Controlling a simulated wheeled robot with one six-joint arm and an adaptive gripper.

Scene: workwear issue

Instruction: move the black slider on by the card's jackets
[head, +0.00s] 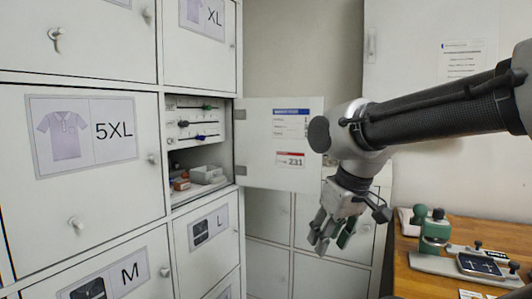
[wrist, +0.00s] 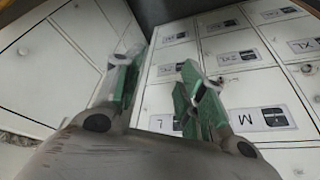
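The black slider (head: 183,124) is a small knob on the middle track of a white panel (head: 170,114) in the open locker in the head view. It sits left of the middle of its track. A green knob (head: 207,107) is on the track above and a blue knob (head: 200,137) on the track below. The card (head: 291,122) hangs inside the open door; its lines are too small to read. My gripper (head: 332,243) points down in front of the door, well right of the panel. Its green fingers are apart and empty, also in the wrist view (wrist: 160,85).
The open locker door (head: 257,145) stands out right of the panel, with a "231" label. Boxes (head: 207,174) lie below the panel. Closed lockers surround it. A wooden bench (head: 440,283) with green-knobbed equipment (head: 435,232) stands at right.

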